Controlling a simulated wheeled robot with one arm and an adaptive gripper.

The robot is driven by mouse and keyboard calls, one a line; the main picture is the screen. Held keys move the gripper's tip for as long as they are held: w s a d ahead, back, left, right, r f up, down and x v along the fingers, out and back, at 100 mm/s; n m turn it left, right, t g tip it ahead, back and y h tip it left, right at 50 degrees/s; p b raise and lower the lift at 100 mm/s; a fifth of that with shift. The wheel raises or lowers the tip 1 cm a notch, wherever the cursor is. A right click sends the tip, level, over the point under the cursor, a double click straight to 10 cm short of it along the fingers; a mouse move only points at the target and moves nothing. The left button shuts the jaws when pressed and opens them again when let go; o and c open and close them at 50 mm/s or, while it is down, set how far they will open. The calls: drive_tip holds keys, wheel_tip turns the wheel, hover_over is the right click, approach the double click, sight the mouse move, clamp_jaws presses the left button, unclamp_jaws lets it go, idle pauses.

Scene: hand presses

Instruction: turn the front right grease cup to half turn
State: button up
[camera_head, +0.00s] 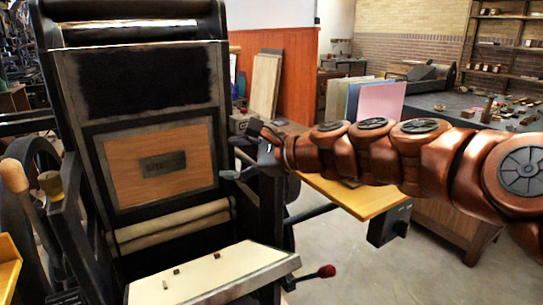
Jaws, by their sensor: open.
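The hand press (215,90) stands at the left, a dark frame with an upright panel. My arm reaches in from the right edge. My gripper (242,152) is open at the right side of the press, with its dark fingers spread and pointing left. I cannot make out the front right grease cup; the gripper may hide it. A brass-coloured cup-like cap (50,184) stands on the left side of the press. I see nothing held between the fingers.
A wooden-handled lever (14,176) stands at the far left. A yellow-topped table (365,198) lies under my arm. Grey floor is clear at lower right.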

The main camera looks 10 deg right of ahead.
drive_tip(key=w+d+m+t+h+b, duration=0.1)
drive_tip(key=w+d+m+t+b, duration=0.25)
drive_tip(key=w+d+m, duration=0.4)
drive_tip(key=m+t+h+b, duration=0.1)
drive_tip(key=m+t+h, duration=0.15)
drive_tip(key=m, duration=0.25)
approach(271, 129)
drive_tip(key=w+f, duration=0.1)
drive_tip(key=w, duration=0.1)
drive_tip(key=shift+y, duration=0.25)
drive_tip(key=shift+a+b+x, duration=0.15)
drive_tip(key=shift+b+x, duration=0.25)
drive_tip(key=shift+x, duration=1.7)
drive_tip(key=shift+a+b+x, duration=0.15)
drive_tip(key=shift+b+x, duration=0.2)
drive_tip(key=shift+x, duration=1.7)
drive_tip(key=shift+s, duration=0.2)
drive_tip(key=c, duration=1.2)
